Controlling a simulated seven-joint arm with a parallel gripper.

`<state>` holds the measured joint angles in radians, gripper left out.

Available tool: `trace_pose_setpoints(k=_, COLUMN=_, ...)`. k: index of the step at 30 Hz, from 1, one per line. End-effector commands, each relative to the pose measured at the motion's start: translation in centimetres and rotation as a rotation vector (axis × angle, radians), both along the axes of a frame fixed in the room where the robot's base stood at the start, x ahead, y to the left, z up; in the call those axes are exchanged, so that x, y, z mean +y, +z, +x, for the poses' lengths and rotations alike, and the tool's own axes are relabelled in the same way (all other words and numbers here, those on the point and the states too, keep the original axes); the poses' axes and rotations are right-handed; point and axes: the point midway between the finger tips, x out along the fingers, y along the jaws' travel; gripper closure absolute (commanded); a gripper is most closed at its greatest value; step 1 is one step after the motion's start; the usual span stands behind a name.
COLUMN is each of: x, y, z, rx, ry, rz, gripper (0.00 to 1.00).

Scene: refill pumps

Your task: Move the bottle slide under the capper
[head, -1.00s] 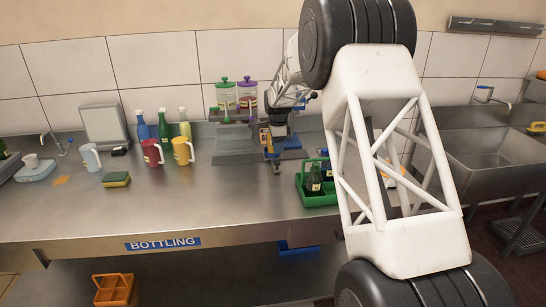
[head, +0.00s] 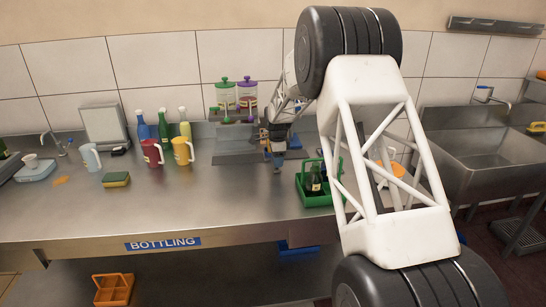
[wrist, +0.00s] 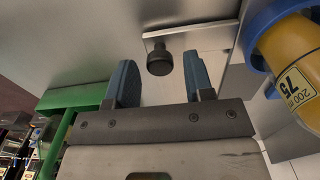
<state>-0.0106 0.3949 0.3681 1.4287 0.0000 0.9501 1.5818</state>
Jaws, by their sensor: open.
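In the wrist view, a black round knob (wrist: 159,63) stands on a pale metal plate (wrist: 185,38), which I take to be part of the bottle slide. My gripper (wrist: 160,78) is open, with its two blue fingers on either side of the knob and a gap on both sides. A yellow bottle (wrist: 290,68) with a "200 ml 75" label sits in a blue ring (wrist: 252,42) to the right. In the head view, my gripper (head: 277,166) is small beside the grey bottling stand (head: 236,145). I cannot pick out the capper for certain.
A green crate (head: 316,198) holding dark bottles stands right of my gripper; its edge also shows in the wrist view (wrist: 75,100). Red (head: 152,152) and yellow (head: 181,151) jugs stand to the left. The bench front (head: 200,215) is clear.

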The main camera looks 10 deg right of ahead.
Motion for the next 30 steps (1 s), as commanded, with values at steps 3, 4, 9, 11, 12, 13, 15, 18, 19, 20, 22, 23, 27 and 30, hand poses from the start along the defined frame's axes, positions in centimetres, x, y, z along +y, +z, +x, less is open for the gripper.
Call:
trace_pose_setpoints(k=3, x=0.0, y=0.0, z=0.0, rx=0.0, ry=0.0, rz=0.0, gripper=0.52)
trace_pose_setpoints(k=4, x=0.0, y=0.0, z=0.0, rx=0.0, ry=0.0, rz=0.0, gripper=0.55)
trace_pose_setpoints(k=9, x=0.0, y=0.0, z=0.0, rx=0.0, ry=0.0, rz=0.0, gripper=0.81)
trace_pose_setpoints(k=11, x=0.0, y=0.0, z=0.0, rx=0.0, ry=0.0, rz=0.0, gripper=0.88)
trace_pose_setpoints(k=12, x=0.0, y=0.0, z=0.0, rx=0.0, ry=0.0, rz=0.0, gripper=0.88)
trace_pose_setpoints(k=13, x=0.0, y=0.0, z=0.0, rx=0.0, ry=0.0, rz=0.0, gripper=0.88)
trace_pose_setpoints(k=15, x=0.0, y=0.0, z=0.0, rx=0.0, ry=0.0, rz=0.0, gripper=0.88)
trace_pose_setpoints(k=18, x=-0.3, y=0.0, z=0.0, rx=0.0, ry=-0.001, rz=0.0, gripper=0.88)
trace_pose_setpoints(k=19, x=-0.4, y=0.0, z=0.0, rx=0.0, ry=-0.001, rz=0.0, gripper=0.88)
trace_pose_setpoints(k=20, x=-0.5, y=0.0, z=0.0, rx=0.0, ry=-0.001, rz=0.0, gripper=0.88)
trace_pose_setpoints(k=22, x=-0.9, y=0.0, z=0.0, rx=0.0, ry=-0.001, rz=0.0, gripper=0.88)
trace_pose_setpoints(k=23, x=-1.1, y=0.0, z=0.0, rx=0.0, ry=-0.001, rz=0.0, gripper=0.88)
trace_pose_setpoints(k=27, x=-1.8, y=0.1, z=0.0, rx=0.0, ry=-0.001, rz=0.0, gripper=0.88)
trace_pose_setpoints(k=30, x=-2.4, y=0.1, z=0.0, rx=-0.001, ry=0.0, rz=0.0, gripper=0.88)
